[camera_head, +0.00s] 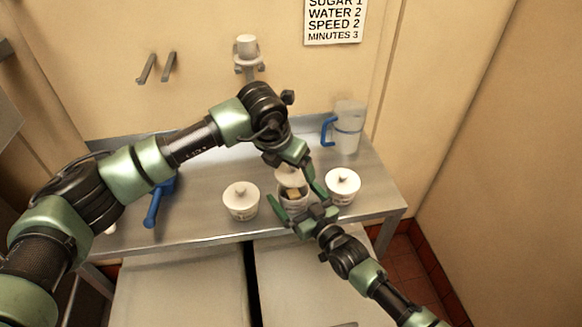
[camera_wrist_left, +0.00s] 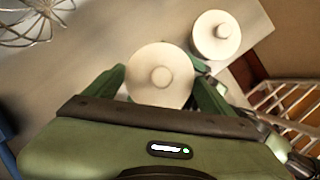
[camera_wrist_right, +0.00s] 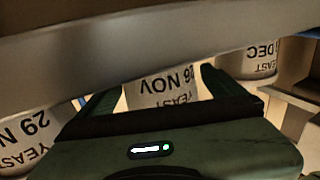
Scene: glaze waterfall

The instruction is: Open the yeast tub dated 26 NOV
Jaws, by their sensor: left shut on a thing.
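Three white lidded tubs stand near the front of the steel table. The middle tub reads 26 NOV, upside down in the right wrist view (camera_wrist_right: 160,90). In the head view, its lid (camera_head: 288,174) shows under my left gripper, and something tan (camera_head: 294,193) shows below the lid. My left gripper (camera_wrist_left: 160,88) is shut on this lid (camera_wrist_left: 161,75), with a finger on each side. My right gripper (camera_wrist_right: 160,95) has a finger on either side of the 26 NOV tub's body. Whether those fingers press on it is unclear. Arms hide part of the tub.
The left tub (camera_head: 240,202) reads 29 N in the right wrist view (camera_wrist_right: 30,140); the right tub (camera_head: 343,186) reads DEC there (camera_wrist_right: 262,58). A jug with a blue handle (camera_head: 348,128) stands at the back right. A blue-handled item (camera_head: 153,208) lies left. A whisk (camera_wrist_left: 35,18) shows too.

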